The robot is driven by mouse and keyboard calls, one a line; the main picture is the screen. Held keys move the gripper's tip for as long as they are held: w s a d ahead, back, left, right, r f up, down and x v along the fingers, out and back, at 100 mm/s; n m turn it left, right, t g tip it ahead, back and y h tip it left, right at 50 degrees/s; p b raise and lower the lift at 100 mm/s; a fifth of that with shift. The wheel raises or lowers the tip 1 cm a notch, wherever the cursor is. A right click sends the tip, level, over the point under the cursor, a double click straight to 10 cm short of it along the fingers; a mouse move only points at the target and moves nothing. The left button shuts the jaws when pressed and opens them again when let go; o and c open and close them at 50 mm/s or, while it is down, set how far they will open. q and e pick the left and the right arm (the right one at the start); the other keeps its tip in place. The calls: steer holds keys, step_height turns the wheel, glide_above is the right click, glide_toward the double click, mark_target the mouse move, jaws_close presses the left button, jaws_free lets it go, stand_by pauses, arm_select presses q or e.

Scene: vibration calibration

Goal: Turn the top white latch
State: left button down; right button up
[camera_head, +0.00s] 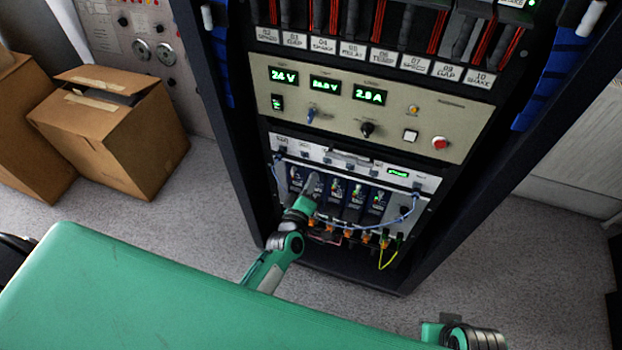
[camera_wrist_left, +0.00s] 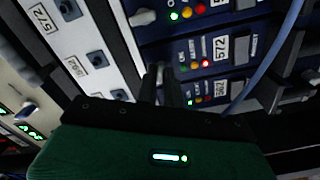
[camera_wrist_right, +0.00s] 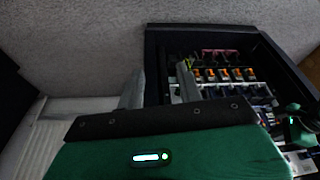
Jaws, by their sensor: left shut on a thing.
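My left gripper (camera_head: 312,185) reaches the row of dark blue modules (camera_head: 352,200) low in the rack. In the left wrist view its dark fingers (camera_wrist_left: 160,84) are close together at the edge of a blue module with green, orange and red lights. They are shut on the white latch there, which the fingers hide. Another white latch (camera_wrist_left: 142,17) shows uncovered on the neighbouring module, farther up in that view. My right gripper (camera_wrist_right: 160,85) is open and empty, its fingers apart, away from the modules.
A blue cable (camera_wrist_left: 268,62) passes close to the left gripper. Orange connectors and a yellow-green cable (camera_head: 389,255) are below the modules. A beige panel (camera_head: 330,95) with green displays is above. Cardboard boxes (camera_head: 118,140) stand on the floor at left.

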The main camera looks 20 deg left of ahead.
arm_select(q)
steer(key=shift+m+p, duration=3.35)
steer(key=shift+m, duration=3.15)
arm_select(e)
step_height(320, 180, down, 18)
steer(key=s+g, duration=0.1)
steer(key=s, duration=0.1)
steer(key=shift+s+d+g, duration=0.3)
steer(key=shift+d, duration=0.1)
arm_select(q)
steer(key=c, duration=1.5)
jaws_free()
steer(key=shift+c, duration=0.2)
steer(key=shift+s, duration=0.1)
steer(key=s, duration=1.3)
steer(key=shift+s+a, duration=0.25)
steer(key=shift+s, duration=0.1)
arm_select(e)
steer(key=shift+w+r, duration=0.1)
steer(key=shift+w, duration=0.05)
